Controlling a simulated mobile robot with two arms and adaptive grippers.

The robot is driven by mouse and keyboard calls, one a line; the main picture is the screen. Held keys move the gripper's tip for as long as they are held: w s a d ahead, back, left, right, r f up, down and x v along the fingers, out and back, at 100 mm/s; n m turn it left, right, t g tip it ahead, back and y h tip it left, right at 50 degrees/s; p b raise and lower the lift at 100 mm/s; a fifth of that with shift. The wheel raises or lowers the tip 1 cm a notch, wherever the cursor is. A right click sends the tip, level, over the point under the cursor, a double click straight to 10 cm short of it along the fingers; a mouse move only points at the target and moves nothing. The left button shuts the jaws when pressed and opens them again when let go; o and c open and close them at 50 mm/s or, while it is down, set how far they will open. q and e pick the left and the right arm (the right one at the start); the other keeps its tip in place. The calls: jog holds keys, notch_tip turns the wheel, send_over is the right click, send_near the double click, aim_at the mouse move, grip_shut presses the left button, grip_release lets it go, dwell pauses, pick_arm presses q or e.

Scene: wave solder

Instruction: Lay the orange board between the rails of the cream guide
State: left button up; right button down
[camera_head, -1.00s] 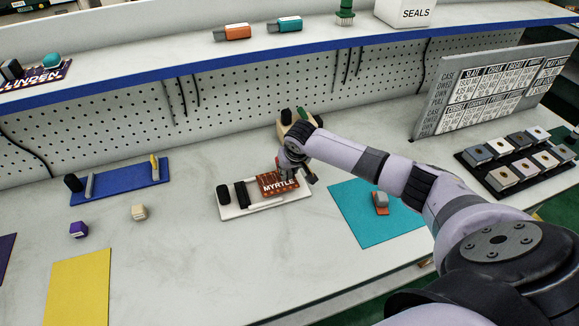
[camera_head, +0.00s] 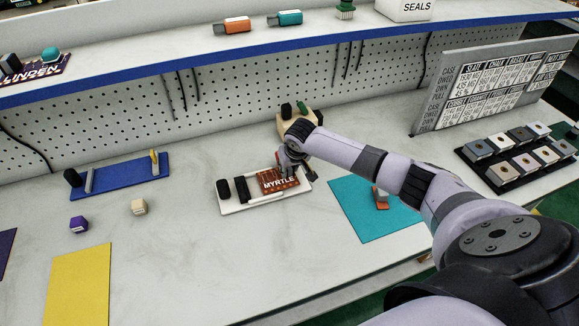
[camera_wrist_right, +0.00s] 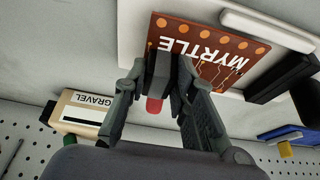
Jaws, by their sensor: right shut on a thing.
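The orange board (camera_head: 276,180), marked MYRTLE, is over the right part of the cream guide (camera_head: 234,209). The guide has a black post and a black bar at its left. My right gripper (camera_head: 291,166) is shut on the board's far right edge, and it also shows in the wrist view (camera_wrist_right: 170,95). There the board (camera_wrist_right: 205,50) lies flat beside a pale rail (camera_wrist_right: 268,31). I cannot tell whether the board touches the guide's bed. My left gripper is not in view.
A cream block marked GRAVEL (camera_wrist_right: 88,113) stands behind the guide. A teal mat (camera_head: 365,222) with a small orange and grey part lies to the right. A blue fixture (camera_head: 120,180) and small purple and cream blocks are to the left. The counter in front is clear.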

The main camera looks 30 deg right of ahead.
jog(key=shift+f, duration=0.15)
jog(key=c, duration=1.2)
grip_release()
jog(key=shift+c, duration=0.2)
jog(key=v, duration=1.2)
jog(key=shift+s+f, duration=0.1)
